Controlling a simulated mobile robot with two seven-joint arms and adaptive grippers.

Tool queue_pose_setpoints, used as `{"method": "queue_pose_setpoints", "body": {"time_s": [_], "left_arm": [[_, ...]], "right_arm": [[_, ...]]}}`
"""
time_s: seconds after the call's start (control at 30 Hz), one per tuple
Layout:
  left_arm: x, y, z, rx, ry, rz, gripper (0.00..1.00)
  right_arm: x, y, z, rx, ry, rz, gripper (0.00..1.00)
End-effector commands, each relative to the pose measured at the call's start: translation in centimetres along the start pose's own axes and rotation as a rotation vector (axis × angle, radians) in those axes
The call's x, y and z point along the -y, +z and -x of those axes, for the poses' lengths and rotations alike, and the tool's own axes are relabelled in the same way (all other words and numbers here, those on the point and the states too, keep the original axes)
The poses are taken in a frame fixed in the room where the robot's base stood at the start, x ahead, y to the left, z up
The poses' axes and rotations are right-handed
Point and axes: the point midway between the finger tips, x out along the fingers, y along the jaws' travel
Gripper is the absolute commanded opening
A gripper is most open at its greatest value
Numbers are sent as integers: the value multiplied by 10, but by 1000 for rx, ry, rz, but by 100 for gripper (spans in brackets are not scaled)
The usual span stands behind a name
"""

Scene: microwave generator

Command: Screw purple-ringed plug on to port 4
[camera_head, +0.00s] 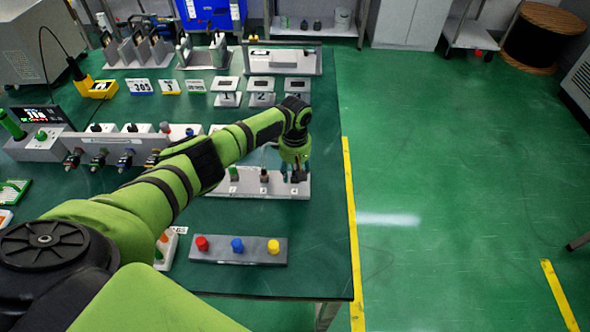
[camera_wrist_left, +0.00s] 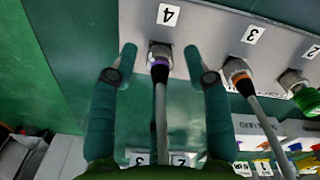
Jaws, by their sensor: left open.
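The purple-ringed plug (camera_wrist_left: 160,68) stands at port 4 in the left wrist view, its grey cable running down the picture. I cannot tell how deeply it is seated. The port itself is mostly hidden by the plug. The label 4 (camera_wrist_left: 168,15) is beside it on the pale port panel (camera_wrist_left: 205,22); the panel also shows in the head view (camera_head: 230,188). My left gripper (camera_wrist_left: 160,58) is open, with one finger on each side of the plug and a gap to both. In the head view my left gripper (camera_head: 297,168) is over the panel's right end. My right gripper is not seen.
An orange-ringed plug (camera_wrist_left: 238,75) is at port 3, and a green connector (camera_wrist_left: 305,98) is near port 2. A grey box with red, blue and yellow buttons (camera_head: 238,250) lies in front of the panel. The green table (camera_head: 325,240) is bare to the right.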

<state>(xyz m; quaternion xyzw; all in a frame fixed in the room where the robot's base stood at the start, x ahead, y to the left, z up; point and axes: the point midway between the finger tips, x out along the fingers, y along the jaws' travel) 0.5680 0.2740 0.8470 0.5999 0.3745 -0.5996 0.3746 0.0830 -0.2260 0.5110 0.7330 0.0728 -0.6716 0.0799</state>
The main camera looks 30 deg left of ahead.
Motion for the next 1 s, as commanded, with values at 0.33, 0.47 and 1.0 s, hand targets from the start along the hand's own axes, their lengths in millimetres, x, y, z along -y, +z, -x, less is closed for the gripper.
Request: {"method": "queue_pose_setpoints", "body": {"time_s": [0.33, 0.47, 1.0], "left_arm": [[0, 0, 0, 0, 0, -1, 0], [0, 0, 0, 0, -1, -1, 0], [1, 2, 0, 4, -3, -209, 0]], "right_arm": [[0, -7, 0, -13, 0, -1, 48], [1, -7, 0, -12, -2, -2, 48], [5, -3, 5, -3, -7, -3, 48]]}}
